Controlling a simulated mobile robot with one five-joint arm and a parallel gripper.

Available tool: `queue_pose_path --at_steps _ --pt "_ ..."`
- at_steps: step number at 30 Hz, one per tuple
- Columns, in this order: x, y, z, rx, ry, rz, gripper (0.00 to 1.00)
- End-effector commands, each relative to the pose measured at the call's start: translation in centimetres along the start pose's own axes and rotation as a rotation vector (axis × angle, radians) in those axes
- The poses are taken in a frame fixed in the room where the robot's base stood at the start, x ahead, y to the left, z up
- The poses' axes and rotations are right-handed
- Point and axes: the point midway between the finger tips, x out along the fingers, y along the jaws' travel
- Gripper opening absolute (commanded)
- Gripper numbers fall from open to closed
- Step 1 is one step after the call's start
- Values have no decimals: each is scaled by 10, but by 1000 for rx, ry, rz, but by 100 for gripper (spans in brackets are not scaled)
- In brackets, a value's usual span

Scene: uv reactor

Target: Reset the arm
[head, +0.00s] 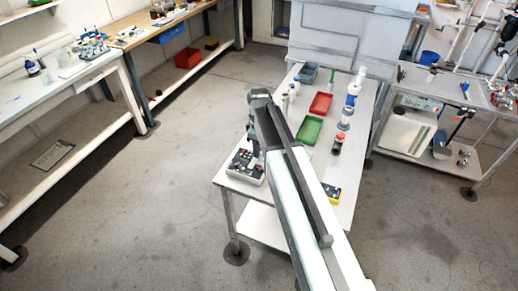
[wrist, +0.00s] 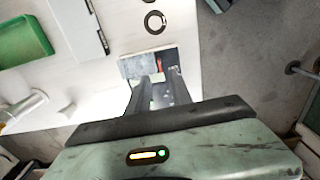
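My arm reaches across the white table, and my gripper (head: 260,148) hangs near the table's left edge, beside a white control box with a dark panel (head: 243,168). In the wrist view my gripper's two dark fingers (wrist: 158,92) stand apart with a gap between them. A grey-topped box (wrist: 132,66) with a red part lies beyond and below the fingertips. Nothing is visibly held. I cannot tell how far the fingertips are above the box, or whether they touch it.
The white table (head: 318,160) bears a green tray (head: 309,130), a red tray (head: 321,104), a grey-blue bin (head: 308,73), several bottles and a yellow-edged box (head: 332,193). A workbench (head: 100,75) stands at the left and a metal cart (head: 415,80) at the right. The floor between is clear.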

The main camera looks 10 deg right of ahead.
Motion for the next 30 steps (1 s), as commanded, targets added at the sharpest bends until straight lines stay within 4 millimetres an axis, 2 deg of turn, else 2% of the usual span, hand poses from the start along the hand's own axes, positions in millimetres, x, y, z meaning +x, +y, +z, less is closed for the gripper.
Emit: queue_pose_path --at_steps 6,9,13,16,18,21,25,30 --pt "1 0 0 0 0 0 26" --pt "14 0 1 1 0 0 26" --pt "33 -38 29 45 0 0 26" --pt "44 -74 55 238 0 0 26" --pt "48 -98 72 428 0 0 26" --pt "45 -117 86 683 0 1 26" --pt "44 -118 86 896 0 1 26" --pt "44 -116 87 961 0 1 26"
